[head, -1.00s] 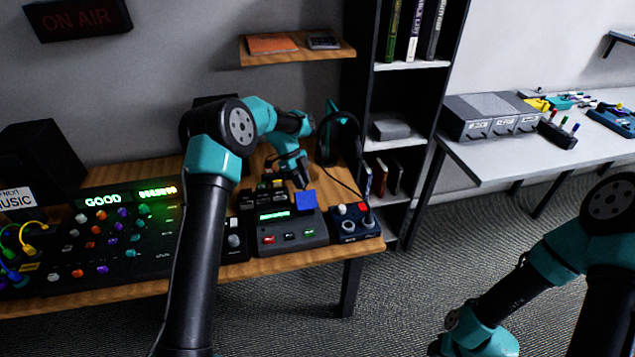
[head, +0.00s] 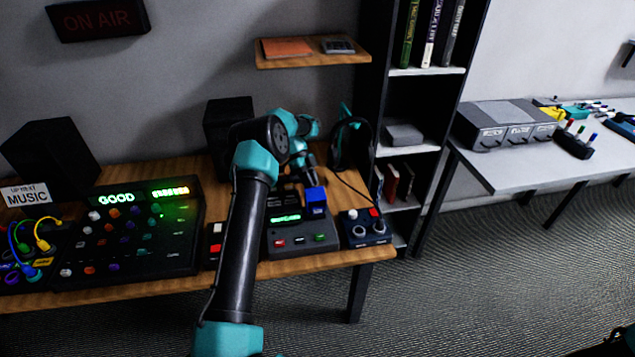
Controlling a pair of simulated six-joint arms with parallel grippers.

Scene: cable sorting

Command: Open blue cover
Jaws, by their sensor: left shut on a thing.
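The blue cover (head: 315,195) is on the grey control box (head: 301,238), at its back right corner. It looks tipped up, with a darker blue area below its bright face. My left gripper (head: 308,178) is right behind the cover, at its upper edge, and is shut on it. The fingertips are small and partly hidden by the cover. The box has a green display and a row of red, dark and green buttons at its front.
A small knob box (head: 366,228) is close on the right. Headphones (head: 350,142) stand behind, with a black shelf unit beyond the table's right end.

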